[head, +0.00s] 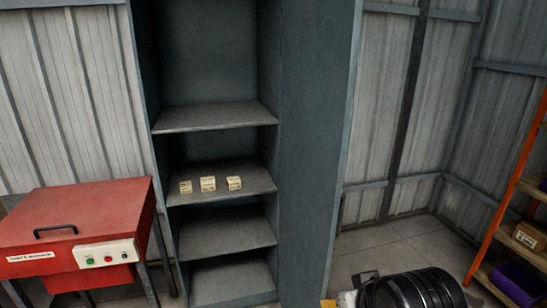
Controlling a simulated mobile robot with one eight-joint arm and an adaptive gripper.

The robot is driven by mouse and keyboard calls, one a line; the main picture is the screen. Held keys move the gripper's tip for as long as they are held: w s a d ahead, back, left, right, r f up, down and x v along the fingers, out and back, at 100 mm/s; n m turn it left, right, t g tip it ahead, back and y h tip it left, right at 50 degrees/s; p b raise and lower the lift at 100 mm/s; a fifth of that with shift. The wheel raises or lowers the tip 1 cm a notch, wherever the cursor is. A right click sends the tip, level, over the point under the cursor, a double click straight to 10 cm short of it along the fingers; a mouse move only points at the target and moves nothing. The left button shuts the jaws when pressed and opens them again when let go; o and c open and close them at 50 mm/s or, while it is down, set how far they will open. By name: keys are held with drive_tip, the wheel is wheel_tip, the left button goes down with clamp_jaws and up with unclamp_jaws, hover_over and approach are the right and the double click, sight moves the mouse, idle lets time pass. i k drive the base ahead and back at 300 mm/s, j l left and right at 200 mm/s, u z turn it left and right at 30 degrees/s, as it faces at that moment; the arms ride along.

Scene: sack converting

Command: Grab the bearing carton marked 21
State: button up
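Three small cream cartons stand in a row on a middle shelf of the grey cabinet: a left carton (186,187), a middle carton (208,184) and a right carton (234,183). Each has dark print on its front, too small to read, so I cannot tell which is marked 21. Small gaps separate them, and the left gap looks a little narrower than the right one. My gripper cannot be made out in the head view, and nothing covers the cartons.
The grey cabinet (318,130) is open at the front; its other visible shelves look empty. A red machine (85,215) with a handle and a button panel stands at the left. An orange rack (507,190) with bins stands at the right.

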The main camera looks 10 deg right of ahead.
sight(186, 187)
drive_tip(key=l+u, duration=0.15)
drive_tip(key=l, duration=0.25)
drive_tip(key=k+l+u, duration=0.15)
drive_tip(key=l, duration=0.3)
drive_tip(key=k+l+u, duration=0.15)
drive_tip(key=l, duration=0.25)
drive_tip(key=k+l+u, duration=0.15)
drive_tip(key=l, duration=0.2)
drive_tip(key=k+l+u, duration=0.15)
drive_tip(key=l, duration=0.25)
drive_tip(key=i+j, duration=0.2)
drive_tip(key=j, duration=0.15)
drive_tip(key=i+j, duration=0.2)
drive_tip(key=j, duration=0.2)
drive_tip(key=i+j, duration=0.2)
drive_tip(key=j, duration=0.15)
